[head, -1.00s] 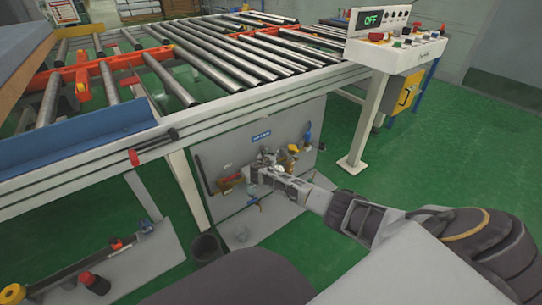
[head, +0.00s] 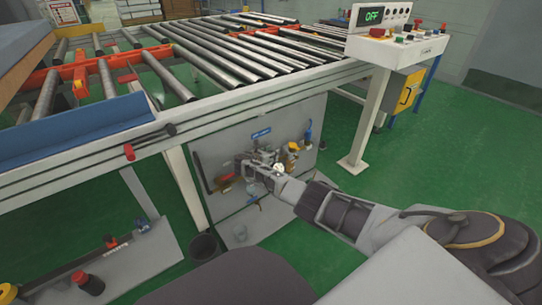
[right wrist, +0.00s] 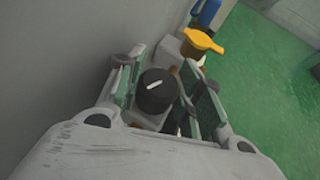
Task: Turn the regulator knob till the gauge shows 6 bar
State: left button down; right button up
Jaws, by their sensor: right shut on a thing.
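The regulator knob (right wrist: 157,90) is black with a white mark on its top. In the right wrist view it sits between the two fingers of my right gripper (right wrist: 165,92), which is shut on it. In the head view my right gripper (head: 258,163) reaches the panel under the roller conveyor and hides the knob there. I cannot make out the gauge or its reading in either view. My left gripper is not in view.
The grey panel (head: 232,217) carries a yellow-handled valve (head: 293,148), also in the right wrist view (right wrist: 203,40), and a blue fitting (head: 308,130). The conveyor frame (head: 200,113) runs above. A control box (head: 400,50) reading OFF stands right. A dark bin (head: 203,248) is below.

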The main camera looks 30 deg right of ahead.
pick_arm(q)
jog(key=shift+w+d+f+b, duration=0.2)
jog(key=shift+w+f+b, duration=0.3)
jog(key=shift+b, duration=0.15)
pick_arm(e)
jog(key=shift+w+d+m+g, duration=0.15)
jog(key=shift+m+g, duration=0.35)
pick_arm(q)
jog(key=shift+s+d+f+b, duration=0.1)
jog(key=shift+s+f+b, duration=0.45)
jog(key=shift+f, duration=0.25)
pick_arm(e)
jog(key=shift+m+g, duration=0.5)
jog(key=shift+g, duration=0.1)
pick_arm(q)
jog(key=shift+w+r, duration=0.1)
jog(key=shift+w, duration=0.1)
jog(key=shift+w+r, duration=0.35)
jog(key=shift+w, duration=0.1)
pick_arm(e)
jog(key=shift+w+a, duration=0.1)
jog(key=shift+a, duration=0.1)
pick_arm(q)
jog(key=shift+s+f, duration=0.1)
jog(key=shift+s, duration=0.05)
pick_arm(e)
jog(key=shift+f, duration=0.1)
